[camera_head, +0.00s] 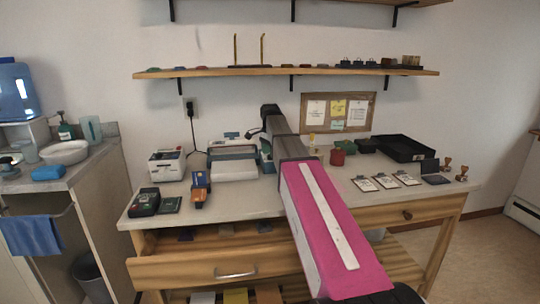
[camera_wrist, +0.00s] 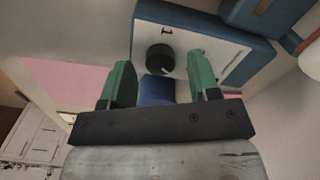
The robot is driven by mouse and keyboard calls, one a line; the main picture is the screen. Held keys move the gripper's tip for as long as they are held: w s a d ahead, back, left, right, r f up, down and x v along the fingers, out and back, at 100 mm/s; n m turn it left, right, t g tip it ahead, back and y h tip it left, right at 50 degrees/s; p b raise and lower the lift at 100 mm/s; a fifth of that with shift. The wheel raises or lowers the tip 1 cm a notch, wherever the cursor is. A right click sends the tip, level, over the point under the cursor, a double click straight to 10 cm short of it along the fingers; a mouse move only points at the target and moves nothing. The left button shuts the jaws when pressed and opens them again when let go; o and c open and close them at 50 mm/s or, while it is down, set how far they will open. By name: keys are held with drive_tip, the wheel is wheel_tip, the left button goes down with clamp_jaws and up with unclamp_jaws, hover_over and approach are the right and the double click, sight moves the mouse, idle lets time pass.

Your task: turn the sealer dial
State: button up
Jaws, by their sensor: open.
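The sealer (camera_head: 234,163) is a white and blue machine on the workbench, left of my arm in the head view. In the wrist view its white panel (camera_wrist: 220,55) with blue edging fills the upper right. The round black dial (camera_wrist: 160,58) sits on that panel, with a small dark mark above it. My gripper (camera_wrist: 160,60) is open, its green fingers on either side of the dial in the picture. I cannot tell whether they touch it. A blue piece shows between the fingers below the dial. In the head view my arm hides most of the gripper.
A label printer-like white device (camera_head: 167,165), an orange and blue tool (camera_head: 200,188) and a dark card terminal (camera_head: 145,202) stand left of the sealer. A drawer (camera_head: 200,268) is pulled out below. Clipboards and a black tray (camera_head: 404,148) lie right of my arm.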

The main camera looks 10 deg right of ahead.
drive_tip(key=shift+f, duration=0.65)
drive_tip(key=c, duration=0.9)
